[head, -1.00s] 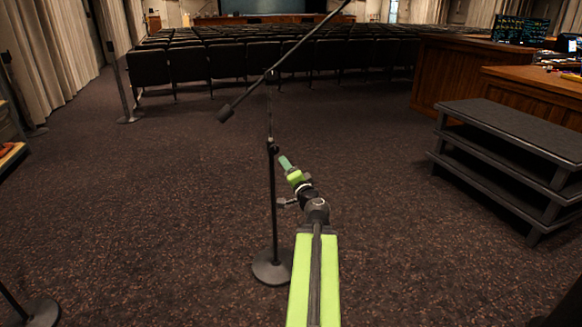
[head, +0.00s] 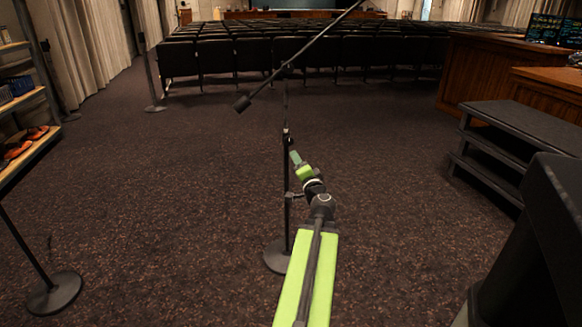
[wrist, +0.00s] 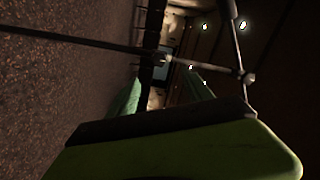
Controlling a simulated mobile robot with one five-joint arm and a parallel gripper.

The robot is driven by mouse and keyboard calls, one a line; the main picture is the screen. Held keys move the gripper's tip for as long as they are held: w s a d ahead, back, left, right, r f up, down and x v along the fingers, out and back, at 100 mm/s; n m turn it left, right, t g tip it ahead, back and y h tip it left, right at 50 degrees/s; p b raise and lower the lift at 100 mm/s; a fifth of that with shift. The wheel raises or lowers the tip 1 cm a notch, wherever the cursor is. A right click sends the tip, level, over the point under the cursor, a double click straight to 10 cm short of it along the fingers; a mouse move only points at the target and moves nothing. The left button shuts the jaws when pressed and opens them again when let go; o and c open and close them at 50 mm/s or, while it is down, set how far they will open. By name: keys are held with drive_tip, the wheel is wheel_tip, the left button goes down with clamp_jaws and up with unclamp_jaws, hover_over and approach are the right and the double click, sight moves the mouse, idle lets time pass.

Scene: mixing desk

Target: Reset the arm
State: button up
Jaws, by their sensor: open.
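My lime-green arm stretches forward from the bottom of the head view. My gripper (head: 295,158) is at its far end, small and tilted up and to the left, close to the pole of a black microphone stand (head: 285,215) in the picture. I cannot tell whether they touch. In the wrist view, the two green fingers of my gripper (wrist: 160,92) stand apart with nothing held between them. The stand's thin bars (wrist: 95,45) cross behind them.
A second stand base (head: 54,294) is at lower left, near a shelf (head: 45,140) with goods. Black steps (head: 535,125) and a large dark object (head: 545,235) are on the right. Rows of seats (head: 270,55) fill the back. Open carpet lies between.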

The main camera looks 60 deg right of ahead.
drive_tip(key=shift+s+d, duration=0.3)
drive_tip(key=shift+s, duration=0.25)
